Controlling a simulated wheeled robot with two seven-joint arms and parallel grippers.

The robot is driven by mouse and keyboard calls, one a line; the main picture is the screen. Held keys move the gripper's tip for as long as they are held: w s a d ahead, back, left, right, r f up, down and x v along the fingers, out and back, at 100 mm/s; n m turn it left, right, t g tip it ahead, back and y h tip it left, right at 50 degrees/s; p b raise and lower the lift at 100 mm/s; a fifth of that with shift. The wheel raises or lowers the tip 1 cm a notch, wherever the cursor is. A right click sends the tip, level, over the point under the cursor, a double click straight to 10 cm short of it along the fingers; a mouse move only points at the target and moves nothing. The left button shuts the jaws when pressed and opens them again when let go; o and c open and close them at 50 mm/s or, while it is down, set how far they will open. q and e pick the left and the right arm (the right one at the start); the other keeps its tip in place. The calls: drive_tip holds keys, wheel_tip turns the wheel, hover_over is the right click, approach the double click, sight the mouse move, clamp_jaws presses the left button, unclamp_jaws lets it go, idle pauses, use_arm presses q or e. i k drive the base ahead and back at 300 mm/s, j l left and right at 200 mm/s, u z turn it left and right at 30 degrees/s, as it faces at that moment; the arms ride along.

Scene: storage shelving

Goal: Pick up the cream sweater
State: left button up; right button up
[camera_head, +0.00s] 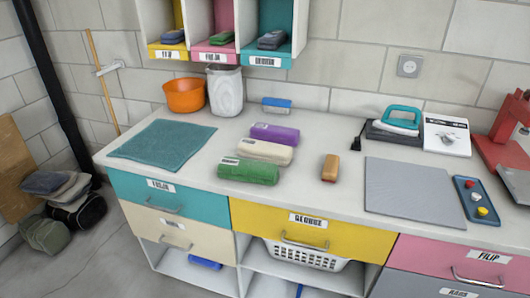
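A cream rolled garment (264,152), which looks like the cream sweater, lies on the white counter (310,196) near its middle. It has a small white label on its left end. It lies between a purple roll (275,133) behind it and a green roll (249,172) in front of it, close to both. I cannot tell whether they touch. Neither of my grippers shows in the head view.
A teal cloth (164,144), an orange bowl (184,95) and a grey-white bin (225,91) stand to the left. A brush (330,167), a grey board (414,190), an iron (401,121) and a blue tray (478,203) are to the right. Cubbies (222,30) hang above.

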sight(282, 155)
drive_tip(key=l+u, duration=0.15)
drive_tip(key=u, duration=0.2)
drive_tip(key=k+l+u, duration=0.1)
drive_tip(key=u, duration=0.25)
drive_tip(key=k+l+u, duration=0.1)
drive_tip(key=u, duration=0.2)
drive_tip(key=k+l, duration=0.05)
drive_tip(key=l, duration=0.05)
